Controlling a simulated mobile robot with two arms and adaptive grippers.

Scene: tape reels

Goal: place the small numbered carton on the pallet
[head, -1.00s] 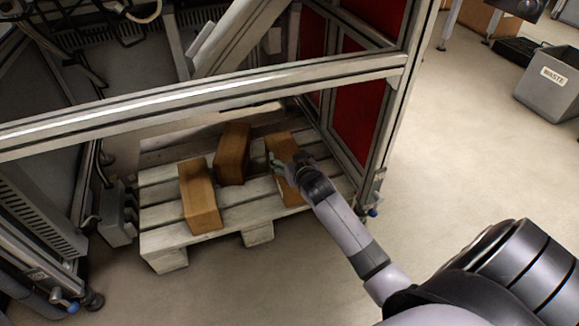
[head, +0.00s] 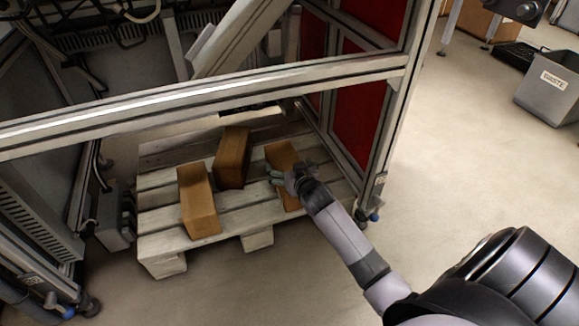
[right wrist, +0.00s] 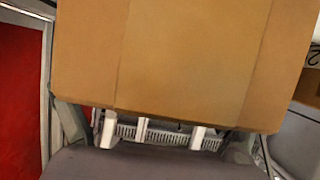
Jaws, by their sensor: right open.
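Three brown cartons sit on the pale wooden pallet (head: 160,241): a left one (head: 199,203), a back one (head: 232,157) and a right one (head: 281,154). I cannot read a number on any of them in the head view. My right gripper (head: 278,176) is open at the right carton, its fingers over the carton's middle; whether they touch it I cannot tell. In the right wrist view a carton (right wrist: 180,60) fills the upper middle, very close to the camera. My left gripper is not in view.
A metal frame beam (head: 210,92) crosses above the pallet. A frame post (head: 392,130) and red panels (head: 357,113) stand right of it. A grey cabinet (head: 42,215) is at left. A grey waste bin (head: 550,90) stands far right. The floor (head: 450,150) between is clear.

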